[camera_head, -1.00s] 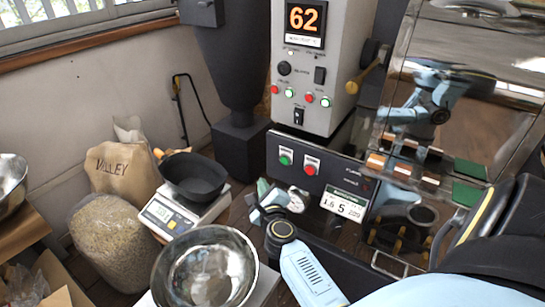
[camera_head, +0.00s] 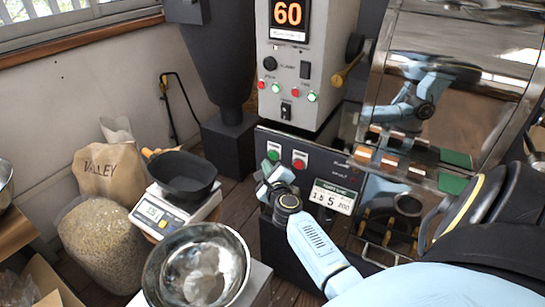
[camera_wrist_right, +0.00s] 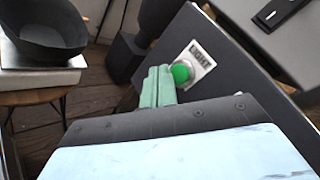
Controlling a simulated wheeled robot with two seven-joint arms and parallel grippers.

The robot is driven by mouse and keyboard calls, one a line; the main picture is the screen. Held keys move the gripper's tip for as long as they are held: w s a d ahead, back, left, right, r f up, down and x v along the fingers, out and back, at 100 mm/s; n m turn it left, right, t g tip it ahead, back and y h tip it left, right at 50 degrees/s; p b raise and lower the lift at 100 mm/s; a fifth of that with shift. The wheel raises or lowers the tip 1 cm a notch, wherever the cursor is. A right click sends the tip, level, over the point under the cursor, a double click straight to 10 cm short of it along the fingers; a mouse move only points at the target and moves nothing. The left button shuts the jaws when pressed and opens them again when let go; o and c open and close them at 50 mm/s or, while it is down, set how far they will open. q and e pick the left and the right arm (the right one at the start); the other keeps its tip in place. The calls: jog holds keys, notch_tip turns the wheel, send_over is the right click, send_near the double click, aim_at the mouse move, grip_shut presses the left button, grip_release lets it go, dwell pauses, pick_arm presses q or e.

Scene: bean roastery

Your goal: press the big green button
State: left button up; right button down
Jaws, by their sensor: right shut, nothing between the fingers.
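The big green button (camera_head: 273,155) sits on a white plate on the dark front panel, left of a red button (camera_head: 299,163). My right gripper (camera_head: 266,178) is shut and empty, just below the green button in the head view. In the right wrist view the closed green fingertips (camera_wrist_right: 158,82) lie right beside the green button (camera_wrist_right: 180,73), overlapping its left edge. I cannot tell whether they touch it. My left gripper is not in view.
A grey control box (camera_head: 293,70) with small buttons and a display reading 60 stands above the panel. A scale (camera_head: 170,212) carrying a black pan (camera_head: 183,178) and a steel bowl (camera_head: 197,268) are at left. A shiny metal housing (camera_head: 455,70) is at right.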

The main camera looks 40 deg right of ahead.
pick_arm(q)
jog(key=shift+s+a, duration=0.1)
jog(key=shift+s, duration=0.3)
pick_arm(e)
jog(key=shift+w+d, duration=0.1)
jog(key=shift+d, duration=0.45)
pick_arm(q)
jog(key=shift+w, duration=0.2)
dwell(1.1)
pick_arm(e)
jog(key=shift+w+d, duration=0.15)
jog(key=shift+d, duration=0.25)
jog(key=shift+w+d, duration=0.1)
jog(key=shift+d, duration=0.3)
dwell(0.5)
jog(key=shift+a, duration=0.1)
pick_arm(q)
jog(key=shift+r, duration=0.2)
pick_arm(e)
jog(key=shift+s+a, duration=0.25)
jog(key=shift+a, duration=0.45)
